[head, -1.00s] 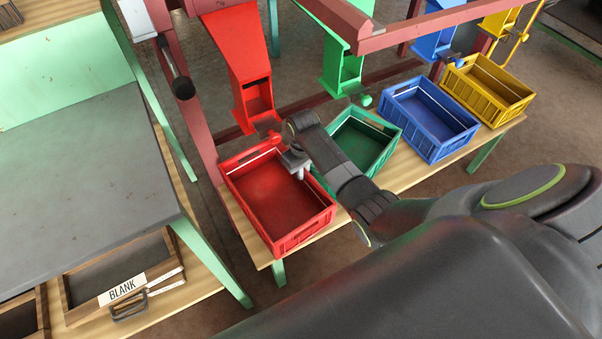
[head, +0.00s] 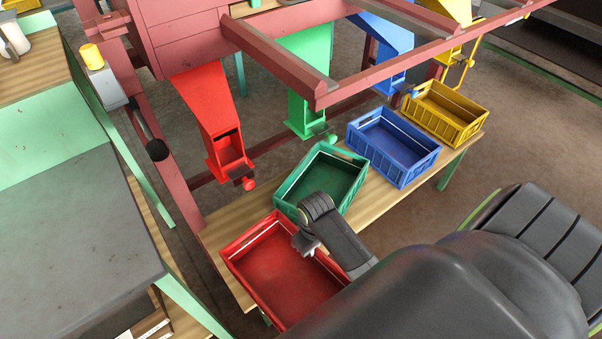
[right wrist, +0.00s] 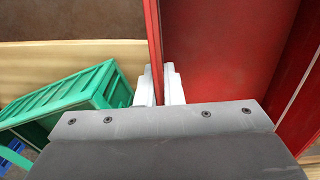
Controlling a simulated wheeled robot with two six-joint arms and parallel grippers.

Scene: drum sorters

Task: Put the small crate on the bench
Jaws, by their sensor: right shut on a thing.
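The red crate (head: 272,262) is open and looks empty. It sits at or over the near left end of the low wooden bench (head: 235,217); I cannot tell whether it touches the wood. My right gripper (head: 307,246) reaches down onto the crate's right wall. In the right wrist view its two pale fingers (right wrist: 160,86) stand on both sides of the thin red wall (right wrist: 153,40), shut on it. My arm hides the crate's near right part. My left gripper is not in view.
A green crate (head: 333,181), a blue crate (head: 408,165) and a yellow crate (head: 455,115) stand along the wooden bench. A red chute (head: 207,105) and a pink-red frame rail (head: 400,62) are above. A grey-topped table (head: 70,235) stands at left.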

